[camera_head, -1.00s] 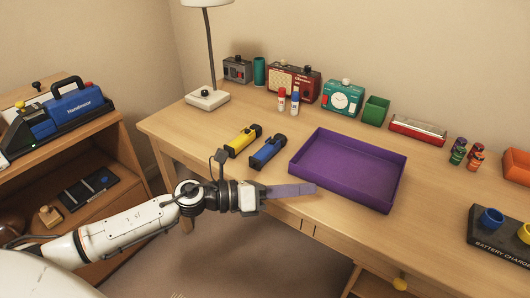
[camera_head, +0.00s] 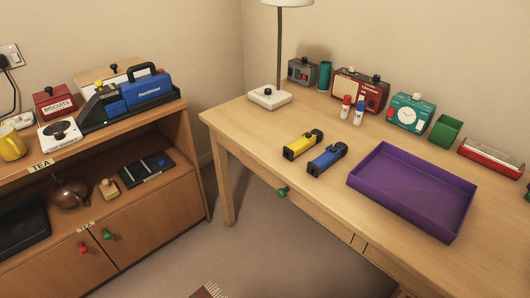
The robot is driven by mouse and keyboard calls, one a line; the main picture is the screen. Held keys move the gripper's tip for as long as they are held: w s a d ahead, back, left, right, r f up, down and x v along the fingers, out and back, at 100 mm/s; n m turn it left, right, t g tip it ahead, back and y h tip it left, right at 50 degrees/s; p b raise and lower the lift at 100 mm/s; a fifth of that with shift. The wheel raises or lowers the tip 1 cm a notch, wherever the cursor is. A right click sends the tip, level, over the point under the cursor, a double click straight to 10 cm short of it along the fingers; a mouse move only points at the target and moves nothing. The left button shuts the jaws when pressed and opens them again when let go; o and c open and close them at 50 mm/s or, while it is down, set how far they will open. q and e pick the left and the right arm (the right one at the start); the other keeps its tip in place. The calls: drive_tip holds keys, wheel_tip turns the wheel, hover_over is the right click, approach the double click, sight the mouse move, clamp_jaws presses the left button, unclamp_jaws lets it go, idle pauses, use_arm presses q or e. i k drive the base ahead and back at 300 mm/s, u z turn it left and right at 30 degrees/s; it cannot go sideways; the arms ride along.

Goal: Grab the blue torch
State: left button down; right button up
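The blue torch (camera_head: 327,159) lies on the wooden desk (camera_head: 244,118), between a yellow torch (camera_head: 303,144) and a purple tray (camera_head: 412,190). It has a blue body with black ends and lies at an angle, apart from the tray. The yellow torch lies just to its left, roughly parallel to it. Neither of my grippers is in the head view now.
A lamp base (camera_head: 269,97) stands at the desk's back left. A wooden cabinet (camera_head: 160,215) stands at left, with open floor between. The desk's front edge is clear.

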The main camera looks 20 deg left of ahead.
sight(317, 167)
drive_tip(key=u, duration=1.9)
drive_tip(key=i, duration=2.05)
drive_tip(key=z, duration=2.95)
